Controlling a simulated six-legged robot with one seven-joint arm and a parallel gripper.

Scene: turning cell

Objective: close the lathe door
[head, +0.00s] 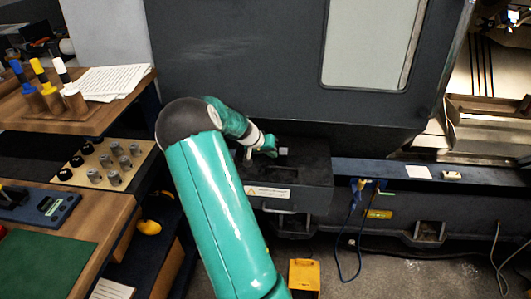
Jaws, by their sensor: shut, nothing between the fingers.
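The lathe door (240,65) is a large dark grey panel with a pale window (370,45). It spans the top middle of the head view. To the right of its slanted right edge the lathe's lit interior (490,85) shows, so the door stands open. No door handle can be made out. My gripper (276,149) is small in the picture, at the end of my teal arm, low in front of the door's lower part and above a dark box. It is shut and empty. I cannot tell whether it touches anything.
The dark box (300,178) with a label and handle juts out below the door. A workbench (95,215) and shelf with tools and papers (115,80) stand at left. A yellow box (304,277) and a blue cable (340,250) are low in front. Some floor is clear.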

